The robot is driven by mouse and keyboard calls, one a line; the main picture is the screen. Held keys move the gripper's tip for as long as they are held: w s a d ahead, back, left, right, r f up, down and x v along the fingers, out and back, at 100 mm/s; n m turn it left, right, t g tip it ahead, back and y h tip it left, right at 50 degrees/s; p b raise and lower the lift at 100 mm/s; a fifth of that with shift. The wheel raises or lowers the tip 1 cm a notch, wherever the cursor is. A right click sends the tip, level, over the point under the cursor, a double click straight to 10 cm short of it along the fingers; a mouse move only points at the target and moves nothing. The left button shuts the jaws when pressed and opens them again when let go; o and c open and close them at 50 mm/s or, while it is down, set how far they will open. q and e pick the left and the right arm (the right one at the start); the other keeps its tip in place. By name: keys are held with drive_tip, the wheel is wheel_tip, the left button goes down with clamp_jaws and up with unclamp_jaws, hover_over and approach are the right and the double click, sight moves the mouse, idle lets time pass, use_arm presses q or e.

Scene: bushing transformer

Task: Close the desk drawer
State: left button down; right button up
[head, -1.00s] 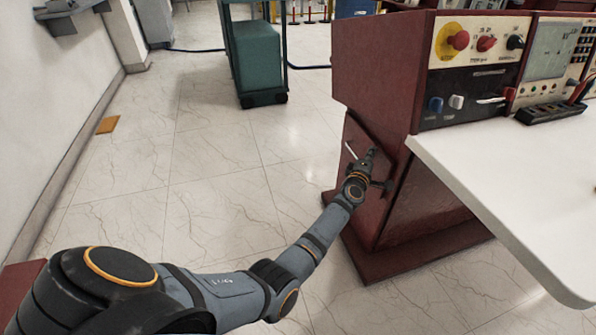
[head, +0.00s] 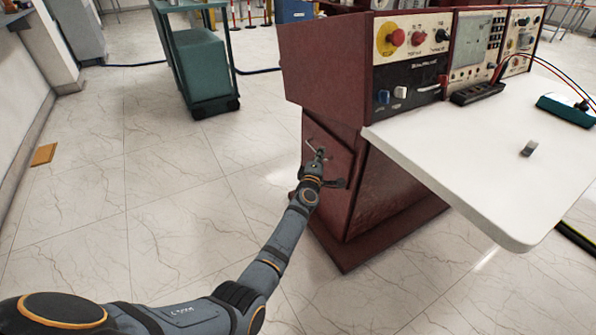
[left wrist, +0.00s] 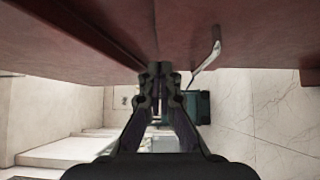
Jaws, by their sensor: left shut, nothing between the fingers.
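The desk (head: 375,200) is dark red, with a white worktop at its right. The drawer (head: 340,147) is a dark red panel low on its left face, with a thin metal handle (head: 310,145). How far it stands open is hard to tell. My left gripper (head: 319,155) is shut and empty in front of this panel, beside the handle. In the left wrist view the shut fingertips (left wrist: 157,68) are close against the red surface; contact is unclear. The handle (left wrist: 208,60) hangs to their right there. My right gripper is in neither view.
The white worktop (head: 470,175) juts out to the right, with a small grey object (head: 529,148) on it. Instrument panels with knobs (head: 410,60) stand on the desk. A green cart (head: 200,68) stands at the back left.

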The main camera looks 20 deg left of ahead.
use_arm(q)
drive_tip(key=s+d+p, duration=0.1)
drive_tip(key=s, duration=0.7)
drive_tip(key=shift+f+p, duration=0.2)
drive_tip(key=shift+p, duration=0.15)
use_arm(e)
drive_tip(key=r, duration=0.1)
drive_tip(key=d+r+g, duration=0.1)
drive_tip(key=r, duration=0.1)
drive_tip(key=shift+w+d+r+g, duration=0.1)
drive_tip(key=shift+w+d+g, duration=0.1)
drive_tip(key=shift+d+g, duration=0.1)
